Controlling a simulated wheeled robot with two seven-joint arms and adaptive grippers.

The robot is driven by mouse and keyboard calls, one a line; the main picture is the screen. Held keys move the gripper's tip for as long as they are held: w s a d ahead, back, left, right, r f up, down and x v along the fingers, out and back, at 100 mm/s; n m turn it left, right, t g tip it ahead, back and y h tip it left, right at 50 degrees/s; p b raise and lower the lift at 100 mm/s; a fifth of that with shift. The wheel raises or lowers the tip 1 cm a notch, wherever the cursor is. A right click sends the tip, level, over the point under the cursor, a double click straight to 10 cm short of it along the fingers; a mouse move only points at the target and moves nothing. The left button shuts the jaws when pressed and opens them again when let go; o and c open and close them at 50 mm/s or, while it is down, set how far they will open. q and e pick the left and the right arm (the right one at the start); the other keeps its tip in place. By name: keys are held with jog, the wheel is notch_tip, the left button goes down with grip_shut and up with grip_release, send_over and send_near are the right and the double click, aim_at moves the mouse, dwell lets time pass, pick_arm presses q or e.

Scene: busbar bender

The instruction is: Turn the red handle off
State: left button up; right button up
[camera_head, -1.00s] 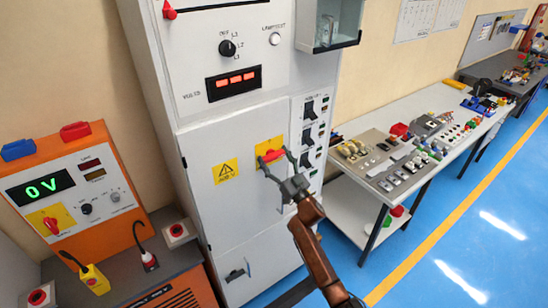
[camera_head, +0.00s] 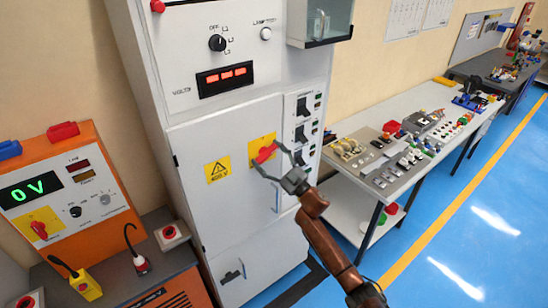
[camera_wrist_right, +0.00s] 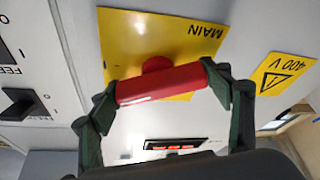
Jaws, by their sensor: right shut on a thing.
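The red handle (camera_head: 265,153) sits on a yellow plate (camera_head: 255,142) on the grey cabinet's door. My right gripper (camera_head: 267,155) is shut on it, with one finger at each end of the bar. The right wrist view shows the red bar (camera_wrist_right: 165,85) between the two dark green finger pads, in front of the yellow plate marked MAIN (camera_wrist_right: 140,35). In the head view the bar is tilted, its right end higher. The fingers partly cover its ends. My left gripper is not in view.
A yellow 400 V warning label (camera_head: 218,170) is left of the handle. Black switches (camera_head: 302,107) line the panel to the right. The orange unit (camera_head: 85,155) reads 0 V and has another red knob (camera_head: 39,229). A workbench (camera_head: 345,180) stands at right; the blue floor is clear.

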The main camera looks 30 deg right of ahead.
jog(key=n+y, duration=0.1)
jog(key=n, duration=0.1)
jog(key=n+g, duration=0.1)
jog(key=n, duration=0.2)
jog(key=shift+g+y+b, duration=0.3)
jog(key=shift+y, duration=0.1)
jog(key=n+g, duration=0.1)
jog(key=n, duration=0.2)
jog(key=shift+y, duration=0.3)
jog(key=n+g, duration=0.2)
jog(key=n, duration=0.3)
jog(key=shift+n+g+p, duration=0.3)
jog(key=shift+n+g, duration=0.2)
jog(key=shift+n, duration=0.5)
jog(key=o, duration=1.7)
jog(key=shift+s, duration=0.1)
